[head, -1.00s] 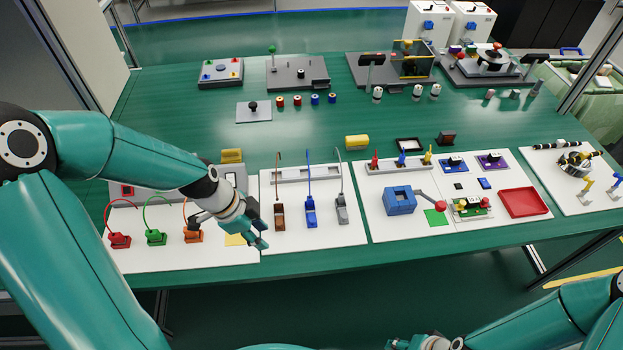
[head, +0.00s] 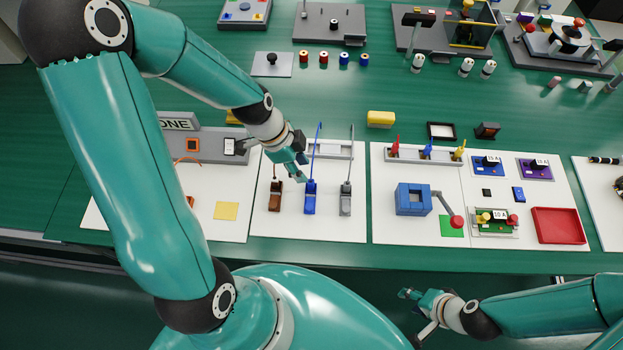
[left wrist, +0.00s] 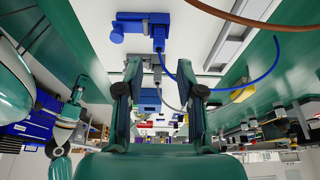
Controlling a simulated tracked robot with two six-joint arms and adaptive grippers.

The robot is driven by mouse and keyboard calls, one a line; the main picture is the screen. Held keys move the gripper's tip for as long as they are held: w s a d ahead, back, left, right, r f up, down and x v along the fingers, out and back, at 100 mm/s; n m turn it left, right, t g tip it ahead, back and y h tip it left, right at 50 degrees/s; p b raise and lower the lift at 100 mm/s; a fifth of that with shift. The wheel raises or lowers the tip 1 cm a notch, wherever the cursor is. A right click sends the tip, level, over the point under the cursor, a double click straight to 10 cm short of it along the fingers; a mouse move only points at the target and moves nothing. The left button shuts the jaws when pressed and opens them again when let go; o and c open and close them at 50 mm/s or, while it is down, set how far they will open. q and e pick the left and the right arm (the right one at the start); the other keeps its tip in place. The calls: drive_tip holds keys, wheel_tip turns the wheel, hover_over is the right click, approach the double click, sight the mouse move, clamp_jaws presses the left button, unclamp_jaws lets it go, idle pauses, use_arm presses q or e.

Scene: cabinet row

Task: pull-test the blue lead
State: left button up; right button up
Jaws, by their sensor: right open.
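The blue lead has a blue plug (head: 310,197) standing on the middle white panel, with a thin blue cable (head: 317,143) running back from it to a grey rail. In the left wrist view, the plug (left wrist: 140,24) is at the top and its cable (left wrist: 268,72) curves to the right. My left gripper (head: 303,168) is just left of the blue cable, between it and the brown lead. In the wrist view its fingers (left wrist: 160,75) are apart, with no clear grip on anything. My right gripper (head: 412,312) is open and empty, in front of the table edge.
A brown lead (head: 275,196) stands to the left of the blue one and a grey lead (head: 346,199) to the right, both close by. A yellow square (head: 226,211) lies on the left panel. The blue crank box (head: 412,199) stands further right.

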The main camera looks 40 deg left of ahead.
sight(310, 182)
use_arm(q)
drive_tip(key=b+x, duration=0.3)
drive_tip(key=x, duration=0.2)
drive_tip(key=shift+f, duration=0.25)
drive_tip(key=shift+d+f+b, duration=0.2)
drive_tip(key=shift+f+b, duration=0.35)
drive_tip(key=shift+b, duration=0.2)
clamp_jaws()
drive_tip(key=shift+r+b, duration=0.2)
drive_tip(key=shift+b, duration=0.6)
idle(5.3)
